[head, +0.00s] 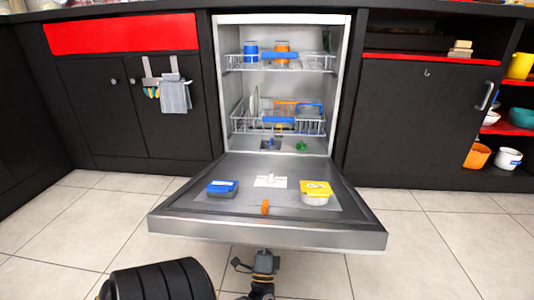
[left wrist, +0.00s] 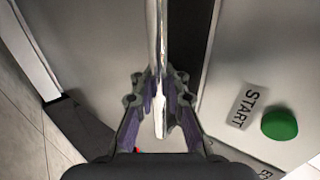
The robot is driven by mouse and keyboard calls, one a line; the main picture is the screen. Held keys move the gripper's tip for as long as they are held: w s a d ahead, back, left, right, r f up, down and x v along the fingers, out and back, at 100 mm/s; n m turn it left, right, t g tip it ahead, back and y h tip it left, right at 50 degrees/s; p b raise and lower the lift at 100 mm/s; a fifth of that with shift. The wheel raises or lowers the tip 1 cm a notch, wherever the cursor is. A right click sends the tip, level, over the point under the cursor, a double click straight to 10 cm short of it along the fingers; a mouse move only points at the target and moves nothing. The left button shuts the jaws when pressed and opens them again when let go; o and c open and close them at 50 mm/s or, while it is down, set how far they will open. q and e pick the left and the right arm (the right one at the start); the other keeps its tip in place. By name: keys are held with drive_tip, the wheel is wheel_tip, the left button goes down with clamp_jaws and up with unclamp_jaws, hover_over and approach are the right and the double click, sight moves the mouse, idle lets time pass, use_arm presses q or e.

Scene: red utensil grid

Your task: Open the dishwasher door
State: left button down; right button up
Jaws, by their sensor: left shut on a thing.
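The dishwasher (head: 283,155) stands in the middle of the head view, with its door (head: 180,228) swung far down, sloping out over the floor. A panel with a START label (left wrist: 246,104) and a green button (left wrist: 279,124) lies right of the fingers. In the head view a wrist part (head: 262,264) shows just below the door's front edge; the fingers there are hidden. My right gripper is not in view.
Two wire racks (head: 278,62) hold dishes inside. A blue-lidded box (head: 222,187), a white card (head: 270,181) and a yellow-lidded tub (head: 316,190) appear on the door's inner face. Dark cabinets flank it; a towel (head: 175,95) hangs at left. Tiled floor (head: 420,255) is clear at right.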

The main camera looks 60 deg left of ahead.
use_arm(q)
drive_tip(key=c, duration=1.7)
unclamp_jaws()
drive_tip(key=shift+s+d+r, duration=0.2)
drive_tip(key=shift+c, duration=0.2)
drive_tip(key=shift+o, duration=0.3)
drive_tip(key=v, duration=0.7)
drive_tip(key=shift+s+f, duration=0.15)
drive_tip(key=shift+f, duration=0.1)
